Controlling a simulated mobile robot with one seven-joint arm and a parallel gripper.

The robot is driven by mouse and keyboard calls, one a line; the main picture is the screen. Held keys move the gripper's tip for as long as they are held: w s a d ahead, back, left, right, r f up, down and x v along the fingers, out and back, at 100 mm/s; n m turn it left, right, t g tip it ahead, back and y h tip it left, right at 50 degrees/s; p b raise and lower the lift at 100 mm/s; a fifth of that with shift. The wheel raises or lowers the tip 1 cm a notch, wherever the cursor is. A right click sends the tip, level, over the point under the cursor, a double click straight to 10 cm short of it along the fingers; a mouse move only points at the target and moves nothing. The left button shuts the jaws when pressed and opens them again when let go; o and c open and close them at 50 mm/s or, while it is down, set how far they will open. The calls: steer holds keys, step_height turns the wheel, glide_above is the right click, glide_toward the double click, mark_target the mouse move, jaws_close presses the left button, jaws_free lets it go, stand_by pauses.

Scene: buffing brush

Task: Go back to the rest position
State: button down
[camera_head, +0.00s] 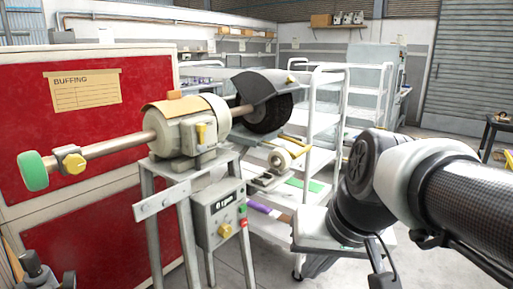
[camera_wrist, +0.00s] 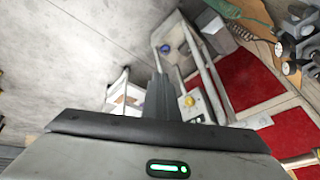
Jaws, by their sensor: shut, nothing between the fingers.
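My gripper (camera_wrist: 158,85) shows in the wrist view as narrow dark fingers pressed together, with nothing between them. In the head view my arm reaches in from the right and bends downward; its fingertips cannot be made out there. The buffing machine (camera_head: 185,130) stands left of my arm, apart from it. It has a green wheel (camera_head: 33,171) on its left shaft end and a dark round brush (camera_head: 268,112) under a grey guard on the right. A grey control box (camera_head: 218,213) with green and red buttons is fixed to its stand.
A red panel (camera_head: 105,125) with a "BUFFING" sheet stands behind the machine. A white shelf cart (camera_head: 312,112) is behind my arm. Bare concrete floor (camera_wrist: 70,55) fills the wrist view's upper left. Tools lie on a wooden surface (camera_wrist: 262,18) at its upper right.

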steer(key=s+d+f+t+h, duration=0.1)
steer(key=s+d+h, duration=0.1)
steer(key=s+d, duration=0.25)
step_height(320, 180, up, 23)
steer(key=p, duration=2.3)
steer(key=shift+s+r+p, duration=0.15)
steer(key=shift+s+p, duration=0.1)
steer(key=shift+p, duration=0.1)
